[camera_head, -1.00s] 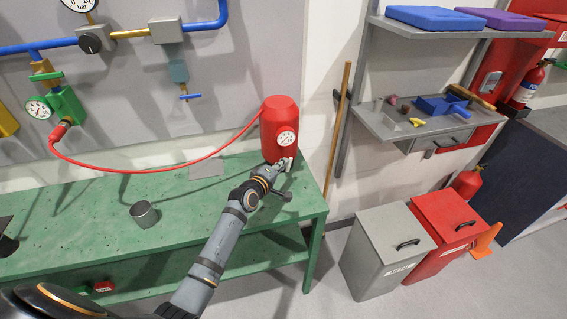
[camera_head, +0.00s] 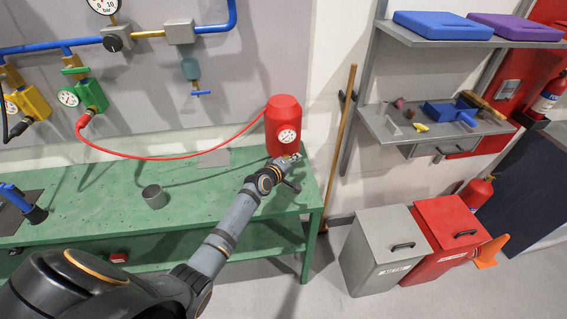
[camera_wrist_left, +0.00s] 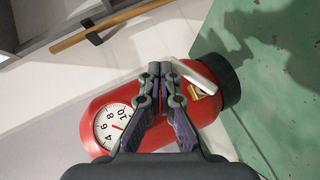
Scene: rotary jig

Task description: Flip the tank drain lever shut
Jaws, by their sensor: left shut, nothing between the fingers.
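The red tank (camera_head: 283,112) stands upright at the right end of the green bench, with a white dial gauge (camera_head: 288,136) on its side. In the wrist view the tank (camera_wrist_left: 112,97) lies across the picture. Its drain lever (camera_wrist_left: 199,77), a pale grey bar, sits over a small brass valve (camera_wrist_left: 201,91) near the tank's dark base. My left gripper (camera_head: 296,158) is at the lower front of the tank. In the wrist view its fingertips (camera_wrist_left: 160,72) are together and empty, close beside the lever's free end; I cannot tell whether they touch it. My right gripper is out of view.
A red hose (camera_head: 165,158) runs from the tank to the green valve (camera_head: 92,96) on the wall panel. A grey metal cup (camera_head: 154,196) stands on the green bench (camera_head: 100,218). A wooden pole (camera_head: 338,150) leans right of the bench, with grey and red bins beyond.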

